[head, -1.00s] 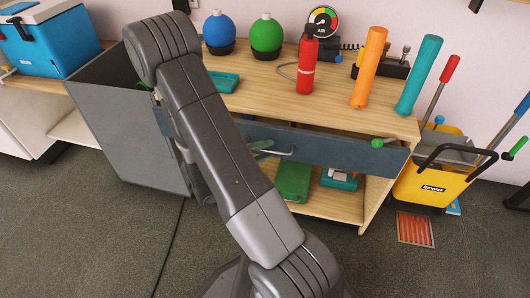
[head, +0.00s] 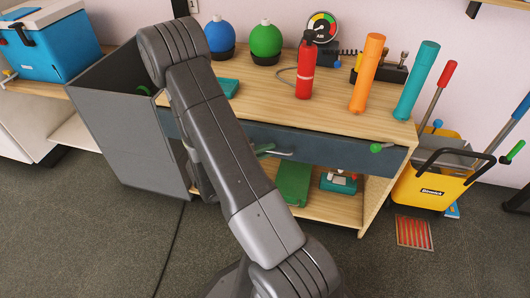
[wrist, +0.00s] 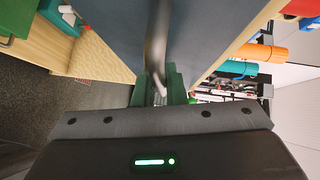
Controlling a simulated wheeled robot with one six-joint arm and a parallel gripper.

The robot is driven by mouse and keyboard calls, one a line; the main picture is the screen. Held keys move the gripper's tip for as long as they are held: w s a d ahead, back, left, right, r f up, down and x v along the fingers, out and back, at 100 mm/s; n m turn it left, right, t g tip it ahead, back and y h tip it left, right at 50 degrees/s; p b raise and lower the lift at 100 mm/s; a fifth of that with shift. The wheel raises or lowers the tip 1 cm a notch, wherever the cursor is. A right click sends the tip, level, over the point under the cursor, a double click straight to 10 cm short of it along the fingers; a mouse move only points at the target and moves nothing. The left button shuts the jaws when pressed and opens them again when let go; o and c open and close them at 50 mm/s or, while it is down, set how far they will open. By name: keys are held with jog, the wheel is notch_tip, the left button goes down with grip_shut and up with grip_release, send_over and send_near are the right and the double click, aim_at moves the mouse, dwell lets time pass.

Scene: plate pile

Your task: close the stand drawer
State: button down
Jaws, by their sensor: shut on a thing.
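The wooden stand (head: 330,112) has a dark blue-grey drawer (head: 330,147) under its top. In the head view the drawer front sits close under the top's front edge, with no clear gap above it. Its metal bar handle (head: 282,153) shows just right of my arm. My gripper (head: 263,149) is at this handle, mostly hidden behind my arm, with only a green finger showing. In the wrist view the green fingers of my gripper (wrist: 160,86) are shut on the handle (wrist: 157,35), which runs up from between them in front of the drawer face (wrist: 215,30).
On the stand's top are a red extinguisher (head: 305,70), an orange cylinder (head: 367,75) and a teal cylinder (head: 416,80). A grey open bin (head: 130,130) stands at the left. A yellow mop bucket (head: 432,185) stands at the right. A green knob (head: 376,147) is near the drawer's right end.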

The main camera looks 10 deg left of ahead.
jog(key=shift+w+a+p, duration=0.1)
jog(key=shift+w+p, duration=0.2)
jog(key=shift+w, duration=0.7)
jog(key=c, duration=1.5)
grip_release()
jog(key=shift+w, duration=0.1)
jog(key=p+v, duration=0.4)
jog(key=v, duration=0.9)
jog(key=shift+s+a, duration=0.15)
jog(key=shift+s, duration=0.2)
